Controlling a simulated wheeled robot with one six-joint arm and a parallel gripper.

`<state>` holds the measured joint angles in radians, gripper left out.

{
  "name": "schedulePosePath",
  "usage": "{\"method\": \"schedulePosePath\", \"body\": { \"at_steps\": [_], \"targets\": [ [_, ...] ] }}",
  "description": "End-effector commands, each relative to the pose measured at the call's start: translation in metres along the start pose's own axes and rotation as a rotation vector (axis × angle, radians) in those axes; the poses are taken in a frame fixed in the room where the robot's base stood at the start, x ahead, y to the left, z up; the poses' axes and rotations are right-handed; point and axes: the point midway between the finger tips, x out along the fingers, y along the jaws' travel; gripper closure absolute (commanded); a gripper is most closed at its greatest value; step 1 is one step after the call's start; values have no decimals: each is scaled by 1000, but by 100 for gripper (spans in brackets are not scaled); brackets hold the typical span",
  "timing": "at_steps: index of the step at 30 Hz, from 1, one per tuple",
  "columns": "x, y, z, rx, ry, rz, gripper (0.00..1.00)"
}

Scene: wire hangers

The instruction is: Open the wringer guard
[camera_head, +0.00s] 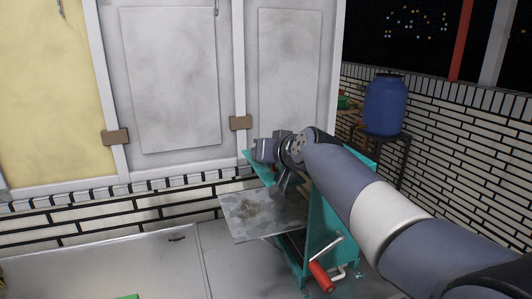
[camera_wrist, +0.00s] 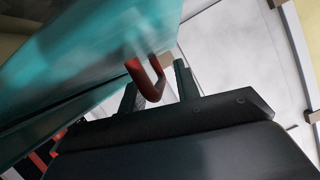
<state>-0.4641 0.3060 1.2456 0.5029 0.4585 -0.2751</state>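The wringer has a teal frame (camera_head: 328,235) and stands right of centre in the head view, with a red-gripped crank (camera_head: 320,276) low at its front. In the wrist view, a teal panel (camera_wrist: 90,50) fills the upper left, and a red hooked handle (camera_wrist: 146,80) hangs at its edge; this panel seems to be the guard. My gripper (camera_wrist: 158,88) is open, its two fingers apart with the red handle between them in the picture. A gap shows between the handle and the right finger. Contact with the left finger is unclear. In the head view my gripper (camera_head: 284,184) is small and partly hidden by my wrist.
A grey metal plate (camera_head: 240,218) juts out left of the wringer, below my gripper. Pale panelled doors (camera_head: 170,80) stand behind. A blue barrel (camera_head: 385,105) sits on a stand at the back right. A metal counter (camera_head: 110,265) lies at front left.

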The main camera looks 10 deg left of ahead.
Motion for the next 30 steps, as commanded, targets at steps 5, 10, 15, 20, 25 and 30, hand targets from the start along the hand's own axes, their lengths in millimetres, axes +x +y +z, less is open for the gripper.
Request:
{"method": "schedulePosePath", "body": {
  "at_steps": [5, 10, 15, 20, 25, 30],
  "targets": [
    [0, 0, 0, 0, 0, 0, 69],
    [-12, 0, -1, 0, 3, 0, 69],
    [-40, 0, -1, 0, 4, 1, 69],
    [-70, 0, -1, 0, 5, 1, 69],
    [-95, 0, -1, 0, 3, 1, 69],
    [-106, 0, 0, 0, 1, 0, 69]
  ]
}}
